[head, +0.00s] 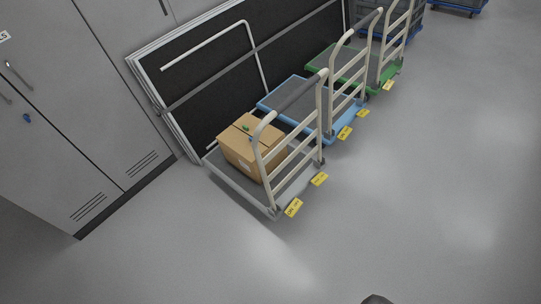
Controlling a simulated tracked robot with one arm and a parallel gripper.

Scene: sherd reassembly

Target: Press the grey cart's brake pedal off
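The grey cart (232,181) stands nearest me among a row of carts, left of the picture's middle. It has a flat grey deck and a pale tubular handle frame at its right end. A cardboard box (246,133) sits on the deck. Two yellow tags, one at the near corner (293,207) and one further back (319,179), show by its handle end. I cannot make out the brake pedal or its position. Only a small dark rounded tip, perhaps part of my gripper (377,299), shows at the bottom edge, well apart from the cart. Its fingers cannot be made out.
A blue cart (283,94) and a green cart (323,60) stand behind the grey one. Framed dark panels (205,62) lean behind the carts. Grey cabinets (75,90) fill the left. The floor (430,190) in front and right is clear.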

